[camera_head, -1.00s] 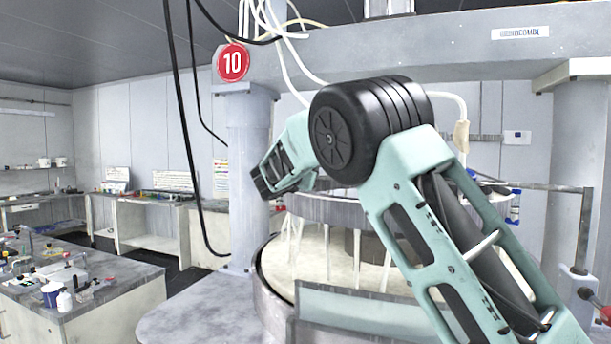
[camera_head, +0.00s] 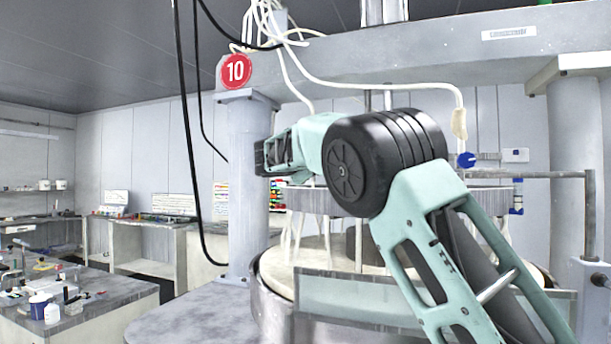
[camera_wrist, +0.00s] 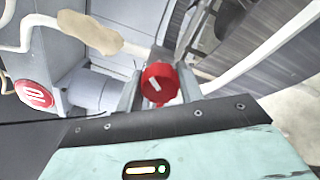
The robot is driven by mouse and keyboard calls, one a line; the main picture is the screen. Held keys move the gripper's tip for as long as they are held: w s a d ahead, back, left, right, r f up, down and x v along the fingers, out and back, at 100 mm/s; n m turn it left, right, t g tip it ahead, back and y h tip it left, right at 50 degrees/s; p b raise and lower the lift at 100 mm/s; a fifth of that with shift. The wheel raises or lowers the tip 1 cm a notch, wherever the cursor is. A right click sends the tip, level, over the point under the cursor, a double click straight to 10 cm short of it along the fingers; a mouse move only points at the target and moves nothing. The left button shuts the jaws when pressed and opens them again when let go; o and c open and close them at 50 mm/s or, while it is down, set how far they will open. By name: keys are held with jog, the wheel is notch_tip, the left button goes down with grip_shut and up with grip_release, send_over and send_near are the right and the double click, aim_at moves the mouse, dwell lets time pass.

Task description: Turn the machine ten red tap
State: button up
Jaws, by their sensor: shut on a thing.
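The red tap (camera_wrist: 158,86) is a round ribbed knob with a white pointer line, at the middle of the wrist view. My gripper (camera_wrist: 160,92) has one finger on each side of it and is shut on it. The pointer line lies slanted in the picture. The red round sign with the number 10 (camera_head: 236,70) hangs at the top of a grey column in the head view; it also shows tilted at the left of the wrist view (camera_wrist: 35,95). In the head view I cannot make out my fingers or the gripped tap.
The machine's round basin (camera_head: 275,290) stands behind my arm, under a grey beam (camera_head: 420,65). Black cables (camera_head: 188,130) hang at the left. A blue knob (camera_head: 466,160) sits on a pipe at the right. A cluttered bench (camera_head: 110,290) stands at the lower left.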

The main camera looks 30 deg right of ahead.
jog(key=shift+m+b, duration=0.3)
jog(key=shift+m, duration=0.1)
jog(key=o, duration=1)
jog(key=shift+a, duration=0.1)
jog(key=b+v, duration=0.5)
jog(key=v, duration=1.2)
jog(key=shift+s, duration=0.2)
jog(key=shift+a+f, duration=0.1)
